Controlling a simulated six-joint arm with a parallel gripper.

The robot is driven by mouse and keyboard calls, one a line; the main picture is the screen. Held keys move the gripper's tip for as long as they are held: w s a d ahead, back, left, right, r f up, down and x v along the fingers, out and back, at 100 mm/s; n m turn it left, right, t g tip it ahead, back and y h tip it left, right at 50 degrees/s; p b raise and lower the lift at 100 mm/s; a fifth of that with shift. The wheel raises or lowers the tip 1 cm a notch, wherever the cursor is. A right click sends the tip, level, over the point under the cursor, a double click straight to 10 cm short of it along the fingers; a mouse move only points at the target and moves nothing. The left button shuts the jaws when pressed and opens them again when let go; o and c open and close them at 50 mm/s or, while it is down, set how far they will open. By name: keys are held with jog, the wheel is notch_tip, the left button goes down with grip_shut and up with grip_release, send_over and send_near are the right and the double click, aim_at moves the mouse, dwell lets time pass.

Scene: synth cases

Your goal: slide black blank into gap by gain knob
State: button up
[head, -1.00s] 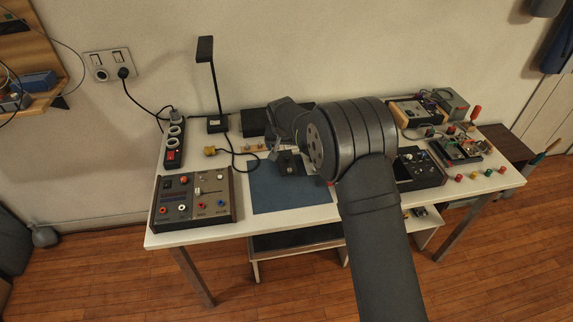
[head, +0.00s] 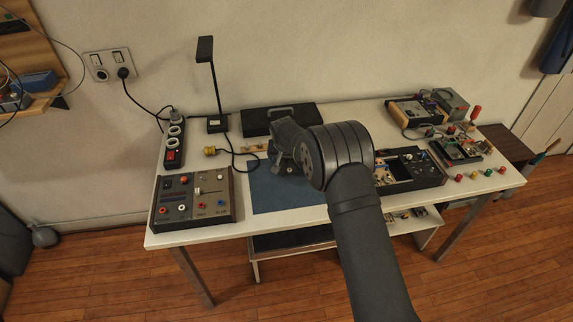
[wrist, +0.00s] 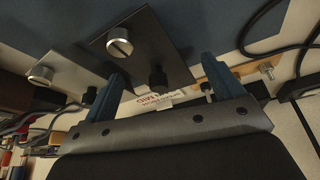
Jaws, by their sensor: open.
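In the wrist view a dark flat plate, apparently the black blank (wrist: 180,62), lies over the blue mat (wrist: 210,15). It carries a silver screw head and a small black knob (wrist: 158,78). My gripper (wrist: 165,70) is open, its two blue fingers on either side of the black knob in the picture; contact is not visible. In the head view my gripper (head: 282,162) is low over the mat (head: 275,198), and my arm hides most of the blank. The black module case (head: 420,172) right of my arm has an open section; its gain knob is too small to identify.
A control box (head: 195,200) stands at the front left, with a power strip (head: 173,145) and a lamp (head: 216,122) behind it. A closed black case (head: 300,116) is at the back. Several electronics and colored plugs occupy the table's right. The front edge is mostly clear.

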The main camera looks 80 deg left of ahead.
jog(key=shift+c, duration=0.5)
jog(key=c, duration=1.1)
jog(key=shift+o, duration=0.2)
jog(key=shift+r, duration=0.1)
jog(key=shift+r, duration=0.55)
notch_tip(320, 180, up, 3)
jog(key=shift+r, duration=0.1)
jog(key=w+d+r, duration=0.6)
jog(key=w, duration=0.4)
jog(key=w+d, duration=0.3)
jog(key=w, duration=1.1)
jog(key=w+d+r+n, duration=0.1)
jog(key=w+d, duration=0.2)
jog(key=w, duration=1.1)
jog(key=shift+d+r+g, duration=0.25)
jog(key=shift+d+g, duration=0.05)
jog(key=shift+d, duration=0.05)
